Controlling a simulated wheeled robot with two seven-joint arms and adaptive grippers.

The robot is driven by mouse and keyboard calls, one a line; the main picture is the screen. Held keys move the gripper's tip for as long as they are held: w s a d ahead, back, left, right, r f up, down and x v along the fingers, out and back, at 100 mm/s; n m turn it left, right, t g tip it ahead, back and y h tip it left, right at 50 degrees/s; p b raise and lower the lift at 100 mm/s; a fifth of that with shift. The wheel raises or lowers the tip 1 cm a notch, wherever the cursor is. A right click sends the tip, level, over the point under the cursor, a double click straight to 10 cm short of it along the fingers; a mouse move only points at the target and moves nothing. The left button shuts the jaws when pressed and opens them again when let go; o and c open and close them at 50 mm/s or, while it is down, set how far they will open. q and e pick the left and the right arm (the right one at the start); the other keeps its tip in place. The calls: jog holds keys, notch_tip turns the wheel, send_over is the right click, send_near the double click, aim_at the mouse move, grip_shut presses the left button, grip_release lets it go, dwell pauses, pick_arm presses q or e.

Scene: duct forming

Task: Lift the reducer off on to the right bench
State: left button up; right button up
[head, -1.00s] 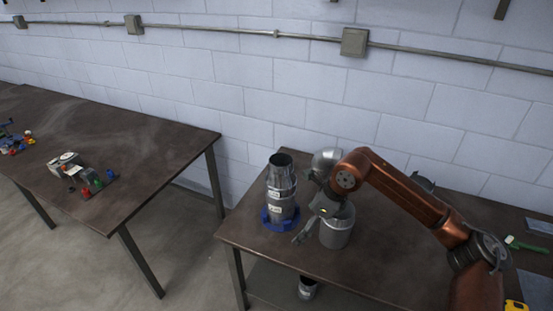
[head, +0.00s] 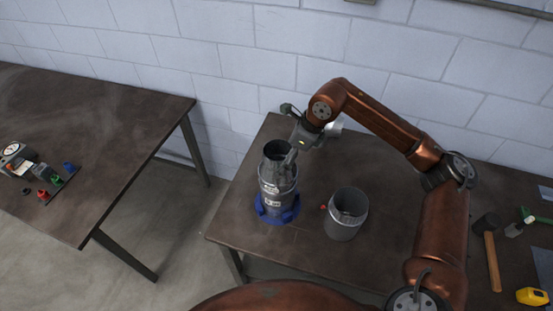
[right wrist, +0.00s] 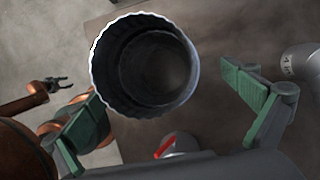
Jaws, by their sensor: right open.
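The reducer (head: 277,165) is the upper, narrowing metal piece of an upright stack that stands in a blue ring base (head: 278,212) on the right bench (head: 300,240). A white label shows on the stack's front. My right gripper (head: 291,148) is open at the stack's top, its fingers partly hidden. In the right wrist view, the crimped dark mouth of the reducer (right wrist: 145,65) lies between the green-padded fingers (right wrist: 165,112), with clear space on the right finger's side. My left gripper (right wrist: 62,84) shows small in the right wrist view, its jaws apart and empty.
A wide open metal can (head: 346,215) with a red knob stands right of the stack. A pale cylinder (head: 335,130) lies behind. A hammer (head: 491,255) and yellow tool (head: 532,296) lie at the right. The left bench (head: 110,120) is across a gap.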

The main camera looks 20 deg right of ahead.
jog(key=shift+a+f, duration=0.3)
jog(key=shift+f, duration=0.25)
jog(key=shift+a+f, duration=0.25)
jog(key=shift+f, duration=0.25)
jog(key=shift+p+x, duration=0.5)
jog(key=shift+x, duration=1.85)
jog(key=shift+s+d, duration=0.1)
jog(key=shift+s, duration=0.15)
jog(key=c, duration=1.2)
